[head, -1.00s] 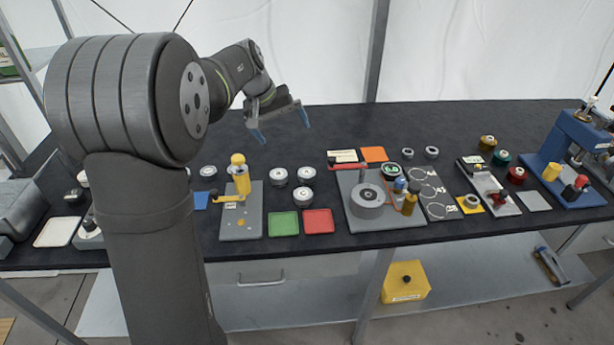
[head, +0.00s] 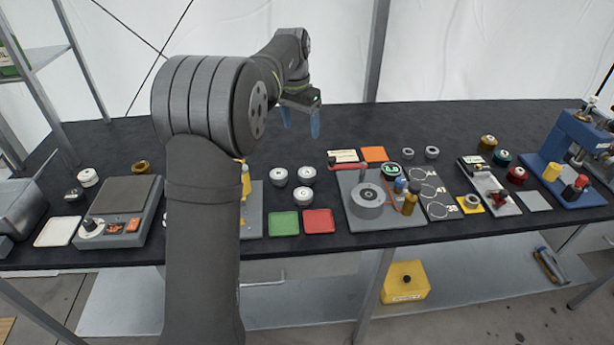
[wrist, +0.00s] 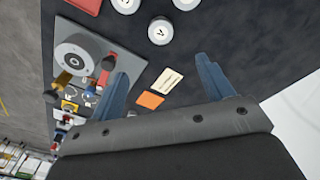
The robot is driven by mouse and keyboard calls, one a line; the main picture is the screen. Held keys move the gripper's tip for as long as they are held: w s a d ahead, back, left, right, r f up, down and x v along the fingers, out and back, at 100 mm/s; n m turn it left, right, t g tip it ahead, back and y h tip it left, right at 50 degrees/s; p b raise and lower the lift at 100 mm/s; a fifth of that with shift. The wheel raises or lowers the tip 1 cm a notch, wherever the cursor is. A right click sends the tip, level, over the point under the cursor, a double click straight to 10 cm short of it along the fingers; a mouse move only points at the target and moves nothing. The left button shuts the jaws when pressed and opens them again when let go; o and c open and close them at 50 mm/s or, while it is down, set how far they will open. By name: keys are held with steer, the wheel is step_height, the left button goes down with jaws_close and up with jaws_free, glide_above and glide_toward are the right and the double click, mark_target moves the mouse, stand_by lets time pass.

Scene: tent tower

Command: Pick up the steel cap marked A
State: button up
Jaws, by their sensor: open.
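Three round steel caps stand in a group on the black table. The one nearest the white label, the steel cap marked A (head: 307,175), has a letter too small to read in the head view. In the wrist view this cap (wrist: 160,30) shows a dark mark that looks like an upside-down A. A cap marked C (head: 303,196) is just in front of it, and another cap (head: 279,176) is to its left. My gripper (head: 301,124) is open and empty, above and behind the caps, fingers pointing down. In the wrist view the gripper (wrist: 162,70) is apart from them.
A green tray (head: 284,223) and red tray (head: 319,221) lie in front of the caps. A grey fixture with a round drum (head: 368,200) stands to the right. A white label (head: 343,156) and orange card (head: 374,154) lie behind it. The table behind the caps is clear.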

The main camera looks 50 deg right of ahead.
steer(key=d+m, duration=0.1)
steer(key=m, duration=0.1)
glide_above(307, 172)
steer(key=shift+y, duration=0.4)
steer(key=f, duration=1.2)
steer(key=shift+w+a+f, duration=0.1)
steer(key=shift+a+f, duration=0.05)
steer(key=shift+a, duration=0.15)
steer(key=shift+d+f, duration=0.15)
steer(key=shift+f, duration=1.2)
steer(key=shift+d+f, duration=0.1)
steer(key=shift+f, duration=1.2)
steer(key=shift+r, duration=0.1)
steer(key=c, duration=1.2)
